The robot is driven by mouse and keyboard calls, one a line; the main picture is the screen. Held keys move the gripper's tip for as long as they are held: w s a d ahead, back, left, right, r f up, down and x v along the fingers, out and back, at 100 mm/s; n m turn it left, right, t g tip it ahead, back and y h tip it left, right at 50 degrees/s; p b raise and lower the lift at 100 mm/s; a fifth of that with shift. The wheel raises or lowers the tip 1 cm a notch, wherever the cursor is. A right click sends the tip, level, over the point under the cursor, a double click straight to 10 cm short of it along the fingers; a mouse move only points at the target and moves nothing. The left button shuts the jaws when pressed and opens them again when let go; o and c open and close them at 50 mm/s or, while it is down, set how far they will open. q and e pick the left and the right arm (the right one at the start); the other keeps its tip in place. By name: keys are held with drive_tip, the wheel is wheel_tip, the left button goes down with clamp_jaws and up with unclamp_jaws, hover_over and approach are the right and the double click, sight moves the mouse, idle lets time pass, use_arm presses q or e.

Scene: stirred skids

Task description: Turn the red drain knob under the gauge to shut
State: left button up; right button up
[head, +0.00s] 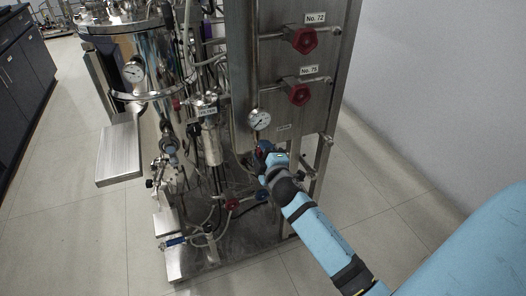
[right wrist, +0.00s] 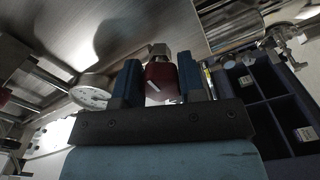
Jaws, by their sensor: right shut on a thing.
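The pressure gauge (head: 258,120) is a round white dial low on the steel panel. My right gripper (head: 263,152) is just below it, at the end of my blue arm reaching in from the lower right. In the right wrist view the dark red drain knob (right wrist: 161,82) sits between the two blue fingers of my right gripper (right wrist: 163,88), which is shut on it. A white mark shows slanted on the knob's face. The gauge shows left of the fingers (right wrist: 90,95). In the head view my gripper mostly hides the knob. My left gripper is not in view.
Two larger red knobs, labelled No. 72 (head: 303,40) and No. 75 (head: 299,94), are higher on the panel (head: 275,70). Pipes, hoses and a small red valve (head: 231,204) crowd the skid left of and below my gripper. The floor at the right is clear.

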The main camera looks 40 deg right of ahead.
drive_tip(key=shift+r, duration=0.1)
drive_tip(key=o, duration=0.9)
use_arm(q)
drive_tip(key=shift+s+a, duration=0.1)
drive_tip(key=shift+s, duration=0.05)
use_arm(e)
drive_tip(key=shift+s, duration=0.1)
